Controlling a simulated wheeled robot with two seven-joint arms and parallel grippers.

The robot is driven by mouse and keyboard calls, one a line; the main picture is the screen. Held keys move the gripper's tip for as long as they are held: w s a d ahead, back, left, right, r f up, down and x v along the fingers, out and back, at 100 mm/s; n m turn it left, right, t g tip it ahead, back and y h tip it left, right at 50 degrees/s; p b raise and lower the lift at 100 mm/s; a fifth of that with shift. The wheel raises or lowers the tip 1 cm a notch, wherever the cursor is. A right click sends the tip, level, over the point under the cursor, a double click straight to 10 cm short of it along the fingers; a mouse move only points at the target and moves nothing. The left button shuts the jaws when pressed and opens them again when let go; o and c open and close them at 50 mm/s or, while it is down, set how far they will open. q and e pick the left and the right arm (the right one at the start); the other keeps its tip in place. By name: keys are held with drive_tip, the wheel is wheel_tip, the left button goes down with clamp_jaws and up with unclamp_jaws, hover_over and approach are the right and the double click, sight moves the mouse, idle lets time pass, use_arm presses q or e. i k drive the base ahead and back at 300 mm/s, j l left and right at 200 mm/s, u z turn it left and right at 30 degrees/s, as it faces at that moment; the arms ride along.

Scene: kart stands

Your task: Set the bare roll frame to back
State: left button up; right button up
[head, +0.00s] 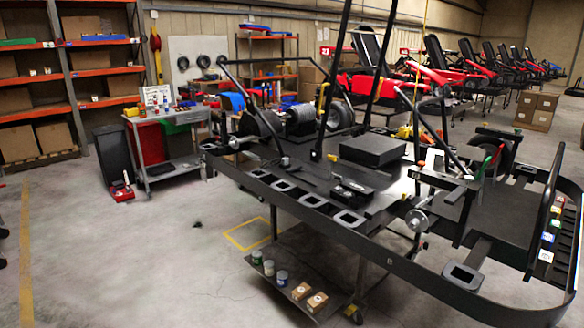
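A black kart chassis (330,195) sits on a wheeled stand in the middle and right of the head view. Two long bare black bars (333,75) rise from its middle, tilted slightly to the right at the top; they look like the roll frame. Their upper ends are cut off by the picture's top edge. Lower black tubes (250,108) slope up from the chassis at the left, and others (432,122) at the right. I cannot tell how these tubes join the tall bars. Neither of my grippers is in view.
A lower shelf (312,308) of the stand holds small cans and boxes. A workbench (170,160) stands behind at the left, near orange shelving (75,100). More red and black karts (440,65) fill the back right. The floor at the left front is clear.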

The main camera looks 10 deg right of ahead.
sight(345, 18)
drive_tip(key=i+l+z, duration=0.1)
drive_tip(key=i+l, duration=0.15)
drive_tip(key=i, duration=0.2)
drive_tip(key=i+l+z, duration=0.1)
drive_tip(key=i+l, duration=0.15)
drive_tip(key=i, duration=0.2)
drive_tip(key=i+l+z, duration=0.1)
drive_tip(key=i, duration=0.4)
drive_tip(key=l, duration=0.1)
